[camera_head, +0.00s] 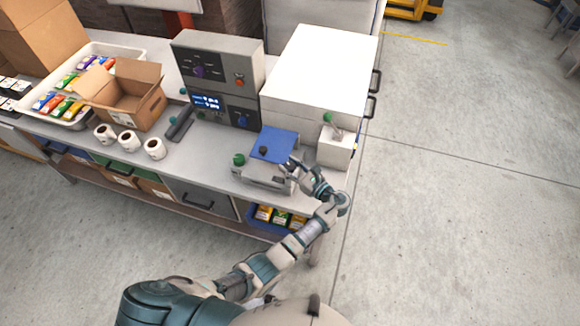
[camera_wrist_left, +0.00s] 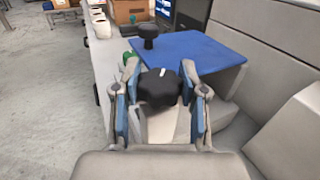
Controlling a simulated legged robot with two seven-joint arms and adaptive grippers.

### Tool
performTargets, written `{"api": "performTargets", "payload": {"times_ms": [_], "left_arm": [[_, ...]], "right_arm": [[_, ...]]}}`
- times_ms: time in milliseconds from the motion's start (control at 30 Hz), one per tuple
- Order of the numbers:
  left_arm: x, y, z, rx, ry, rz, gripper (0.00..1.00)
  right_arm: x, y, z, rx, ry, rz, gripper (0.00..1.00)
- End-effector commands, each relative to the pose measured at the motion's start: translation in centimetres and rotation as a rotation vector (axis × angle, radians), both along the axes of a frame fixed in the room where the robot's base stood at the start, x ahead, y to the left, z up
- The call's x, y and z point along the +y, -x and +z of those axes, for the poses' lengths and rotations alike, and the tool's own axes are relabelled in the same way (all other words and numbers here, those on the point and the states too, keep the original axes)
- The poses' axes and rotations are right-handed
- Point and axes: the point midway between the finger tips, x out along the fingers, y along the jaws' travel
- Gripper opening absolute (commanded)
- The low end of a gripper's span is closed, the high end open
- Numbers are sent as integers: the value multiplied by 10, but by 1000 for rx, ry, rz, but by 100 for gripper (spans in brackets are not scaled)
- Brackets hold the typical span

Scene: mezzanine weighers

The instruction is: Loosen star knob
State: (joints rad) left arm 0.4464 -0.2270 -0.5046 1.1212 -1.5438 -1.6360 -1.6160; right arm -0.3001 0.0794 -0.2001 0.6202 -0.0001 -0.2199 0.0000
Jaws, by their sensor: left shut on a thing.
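The star knob (camera_wrist_left: 158,88) is black with a white mark on top. It sits between the two blue-padded fingers of my left gripper (camera_wrist_left: 160,112), which is shut on it. In the head view my left gripper (camera_head: 296,168) is at the right front of a small grey device (camera_head: 265,178) with a blue plate (camera_head: 273,146). The held knob is hard to make out there. A second black knob (camera_head: 263,150) stands on the blue plate; it also shows in the wrist view (camera_wrist_left: 148,36). My right gripper is not in view.
A green knob (camera_head: 239,159) is on the device's left side. A grey control box (camera_head: 215,80) stands behind, and a large white-topped cabinet (camera_head: 325,75) at the right. White rolls (camera_head: 154,148) and an open carton (camera_head: 122,95) are to the left.

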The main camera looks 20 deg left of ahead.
Motion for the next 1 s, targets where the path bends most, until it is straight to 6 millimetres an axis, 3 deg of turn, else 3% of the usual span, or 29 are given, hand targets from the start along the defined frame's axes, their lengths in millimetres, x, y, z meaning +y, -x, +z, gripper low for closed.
{"api": "performTargets", "payload": {"times_ms": [367,400,500,833,1000], "left_arm": [[-1,-2,2,-4,0,-2,7],[-1,-2,2,-5,1,-2,50],[-1,-1,2,-4,1,-1,69],[0,0,4,-4,1,1,69],[0,-1,28,-8,3,0,69]], "right_arm": [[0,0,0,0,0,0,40],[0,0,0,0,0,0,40],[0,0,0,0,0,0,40],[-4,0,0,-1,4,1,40],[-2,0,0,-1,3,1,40]]}}
